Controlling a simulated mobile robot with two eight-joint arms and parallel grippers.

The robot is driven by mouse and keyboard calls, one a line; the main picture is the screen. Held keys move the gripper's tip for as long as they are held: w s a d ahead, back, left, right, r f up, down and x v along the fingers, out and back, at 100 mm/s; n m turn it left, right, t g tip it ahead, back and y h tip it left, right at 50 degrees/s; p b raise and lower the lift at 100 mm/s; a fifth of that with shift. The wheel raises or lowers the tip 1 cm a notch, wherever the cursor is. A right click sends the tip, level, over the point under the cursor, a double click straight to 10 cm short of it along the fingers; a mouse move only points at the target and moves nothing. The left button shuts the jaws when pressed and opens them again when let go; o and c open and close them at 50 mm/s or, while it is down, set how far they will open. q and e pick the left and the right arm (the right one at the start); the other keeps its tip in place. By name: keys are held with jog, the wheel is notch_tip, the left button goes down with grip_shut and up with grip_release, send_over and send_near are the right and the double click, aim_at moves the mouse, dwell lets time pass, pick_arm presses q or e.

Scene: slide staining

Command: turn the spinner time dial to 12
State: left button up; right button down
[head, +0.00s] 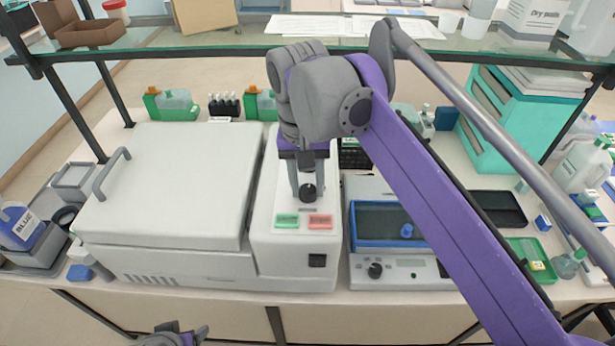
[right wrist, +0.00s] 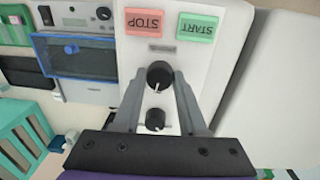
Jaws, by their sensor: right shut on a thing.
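The spinner (head: 262,262) is a white machine with a large closed lid (head: 172,180) and a control panel on its right side. The panel has a green START button (head: 287,221), a red STOP button (head: 320,221) and two black dials. My right gripper (head: 308,190) points down at the panel, shut on the dial nearer the buttons (right wrist: 159,73). A pale mark shows on this dial, but no scale numbers are readable. The other dial (right wrist: 155,119) sits between the fingers, nearer the palm in the wrist view. My left gripper (head: 175,335) shows only partly at the bottom edge.
A device with a blue-framed tray (head: 388,245) and a black knob (head: 375,270) stands right of the spinner. A teal drawer cabinet (head: 505,115) is at the back right. A glass shelf (head: 200,38) crosses above the bench.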

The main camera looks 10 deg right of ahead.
aim_at(305, 187)
jog(key=m+p, duration=0.1)
jog(key=m, duration=0.2)
jog(key=shift+r+m, duration=0.15)
jog(key=shift+m, duration=0.25)
pick_arm(q)
jog(key=shift+w+r+p, duration=0.25)
jog(key=shift+w+r, duration=0.1)
jog(key=shift+r, duration=0.45)
jog(key=shift+w+r+p, duration=0.2)
jog(key=shift+w+r, duration=0.1)
jog(key=shift+r, duration=0.5)
pick_arm(e)
jog(key=shift+w+m, duration=0.1)
jog(key=shift+m, duration=1.8)
jog(key=shift+c, duration=2.3)
grip_release()
pick_arm(q)
jog(key=shift+w+r+t+p, duration=0.15)
jog(key=shift+w+r+p, duration=0.1)
jog(key=shift+r+p, duration=0.15)
jog(key=shift+w+r+t+p, duration=0.15)
jog(key=shift+w+r+p, duration=0.1)
jog(key=shift+r, duration=0.25)
pick_arm(e)
notch_tip(305, 187, up, 11)
jog(key=shift+w+a+f, duration=0.15)
jog(key=shift+w+f, duration=0.05)
pick_arm(q)
jog(key=shift+s, duration=0.1)
